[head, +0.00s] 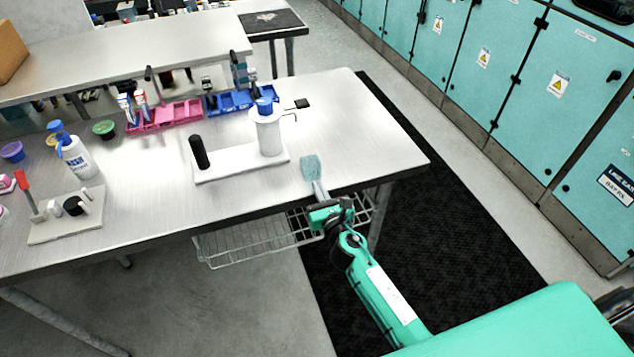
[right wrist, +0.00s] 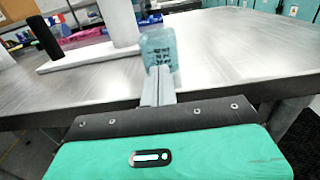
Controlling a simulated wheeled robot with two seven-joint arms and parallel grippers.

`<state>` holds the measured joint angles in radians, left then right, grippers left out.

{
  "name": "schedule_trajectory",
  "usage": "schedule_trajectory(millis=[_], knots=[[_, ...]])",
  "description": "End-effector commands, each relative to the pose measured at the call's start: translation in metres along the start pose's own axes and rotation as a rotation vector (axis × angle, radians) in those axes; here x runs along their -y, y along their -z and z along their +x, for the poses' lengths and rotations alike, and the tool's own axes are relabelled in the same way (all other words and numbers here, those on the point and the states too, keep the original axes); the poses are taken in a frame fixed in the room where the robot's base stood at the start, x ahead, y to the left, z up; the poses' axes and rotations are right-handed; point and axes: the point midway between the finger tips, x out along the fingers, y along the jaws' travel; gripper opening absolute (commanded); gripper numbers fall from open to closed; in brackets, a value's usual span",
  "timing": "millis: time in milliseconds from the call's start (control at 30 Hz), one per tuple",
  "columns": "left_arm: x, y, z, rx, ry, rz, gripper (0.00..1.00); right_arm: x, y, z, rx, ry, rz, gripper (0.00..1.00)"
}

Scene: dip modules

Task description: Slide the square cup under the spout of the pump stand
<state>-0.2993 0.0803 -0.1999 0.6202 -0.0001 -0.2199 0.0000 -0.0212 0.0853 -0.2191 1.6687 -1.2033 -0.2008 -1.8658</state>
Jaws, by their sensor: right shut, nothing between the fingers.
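The square cup (head: 310,167) is translucent pale teal and stands near the front edge of the table, right of a white stand. In the right wrist view the cup (right wrist: 160,52) is straight ahead of my fingertips, with dark print on its side. The pump stand (head: 240,163) has a white base, a black post and a white cylinder with a blue top. A thin bent spout (head: 290,115) shows at the cylinder's right. My right gripper (head: 318,187) is shut and empty, its tips at the cup's near side; I cannot tell if they touch. My left gripper is out of view.
A white fixture with a red handle (head: 27,190) and a white bottle (head: 78,158) stand at the left. Pink (head: 170,116) and blue (head: 230,101) bins line the back. The table (head: 370,130) is clear right of the cup. A wire basket (head: 255,243) hangs below.

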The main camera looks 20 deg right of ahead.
Motion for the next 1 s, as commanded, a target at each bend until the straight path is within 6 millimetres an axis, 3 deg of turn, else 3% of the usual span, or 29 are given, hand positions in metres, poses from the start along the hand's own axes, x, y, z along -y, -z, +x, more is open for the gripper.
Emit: schedule_trajectory(millis=[200, 667, 1000], knots=[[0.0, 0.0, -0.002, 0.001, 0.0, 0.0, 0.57, 0.0, 0.0, 0.019, 0.0, 0.0, 0.001, 0.0], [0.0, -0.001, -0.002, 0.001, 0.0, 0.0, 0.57, 0.0, 0.0, 0.023, 0.0, -0.001, 0.0, 0.0], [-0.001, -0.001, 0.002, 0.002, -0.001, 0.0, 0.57, 0.0, 0.001, 0.053, 0.0, 0.0, -0.001, 0.0]])
